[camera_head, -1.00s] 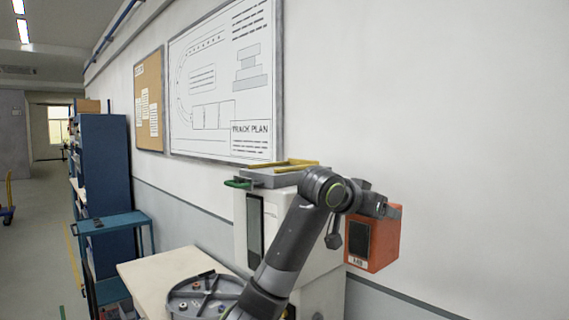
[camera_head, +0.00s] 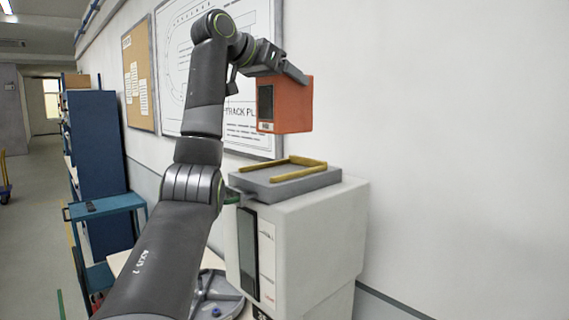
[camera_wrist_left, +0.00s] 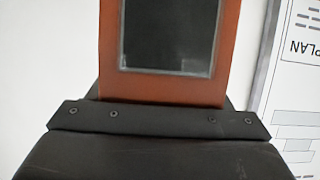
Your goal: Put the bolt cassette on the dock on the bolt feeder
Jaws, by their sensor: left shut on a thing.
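The bolt cassette (camera_head: 291,106) is an orange box with a dark window and a small label. My left gripper (camera_head: 290,70) is shut on its top part and holds it up in the air, roughly upright. The cassette also shows in the left wrist view (camera_wrist_left: 168,88), close against the dark gripper body. The bolt feeder (camera_head: 300,245) is a white cabinet by the wall. The dock (camera_head: 262,186) on its top is a grey plate with yellow guide rails (camera_head: 298,176), and it is empty. The cassette is above the dock, with a clear gap. My right gripper is out of view.
A green handle (camera_head: 231,198) sticks out at the dock's left side. A round grey tray (camera_head: 215,297) with small parts lies on a table, partly behind my arm. A blue cart (camera_head: 105,207) and shelf stand at left. The wall is close behind the feeder.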

